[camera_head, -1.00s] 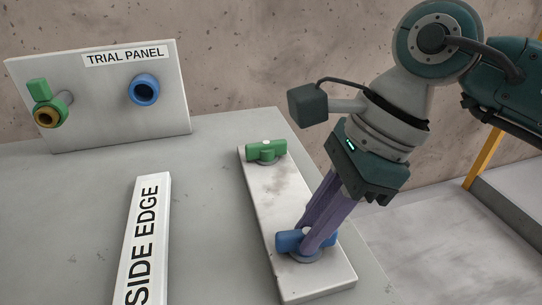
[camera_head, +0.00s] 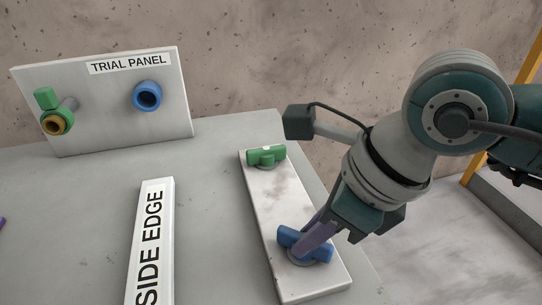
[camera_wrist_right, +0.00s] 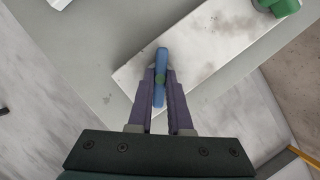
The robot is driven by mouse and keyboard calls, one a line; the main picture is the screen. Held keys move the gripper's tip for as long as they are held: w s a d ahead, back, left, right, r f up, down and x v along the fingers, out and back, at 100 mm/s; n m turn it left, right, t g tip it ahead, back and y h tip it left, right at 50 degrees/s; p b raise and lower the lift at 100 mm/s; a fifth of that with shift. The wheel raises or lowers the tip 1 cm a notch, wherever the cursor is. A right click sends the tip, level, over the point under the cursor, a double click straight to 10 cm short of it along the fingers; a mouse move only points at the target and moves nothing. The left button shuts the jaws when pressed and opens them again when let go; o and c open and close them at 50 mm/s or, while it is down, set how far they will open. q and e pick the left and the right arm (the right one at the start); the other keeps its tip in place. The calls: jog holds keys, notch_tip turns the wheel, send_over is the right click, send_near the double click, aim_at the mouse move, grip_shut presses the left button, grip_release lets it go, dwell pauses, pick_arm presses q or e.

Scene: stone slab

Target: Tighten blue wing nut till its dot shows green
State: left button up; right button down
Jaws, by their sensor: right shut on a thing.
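The blue wing nut (camera_head: 288,235) stands at the near end of the pale plate (camera_head: 277,200). In the wrist view the wing nut (camera_wrist_right: 162,57) lies between my fingers, and the dot at its centre looks green. In the head view a finger hides that dot. My right gripper (camera_head: 306,247) comes down from the upper right and is shut on the wing nut; in the wrist view its fingers (camera_wrist_right: 160,84) press both sides of the wing. A small purple tip of my left gripper (camera_head: 2,223) shows at the left edge.
A green wing nut (camera_head: 266,156) sits at the plate's far end. The trial panel (camera_head: 105,105) stands behind, with a blue ring and a green and brass fitting. A "SIDE EDGE" bar (camera_head: 152,235) lies left of the plate. Slab between is clear.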

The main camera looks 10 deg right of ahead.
dwell(0.4)
jog(key=c, duration=0.8)
grip_release()
jog(key=shift+c, duration=0.2)
jog(key=shift+r, duration=0.1)
jog(key=v, duration=0.9)
jog(key=shift+r+p, duration=0.35)
jog(key=shift+p, duration=0.05)
jog(key=shift+s+d, duration=0.1)
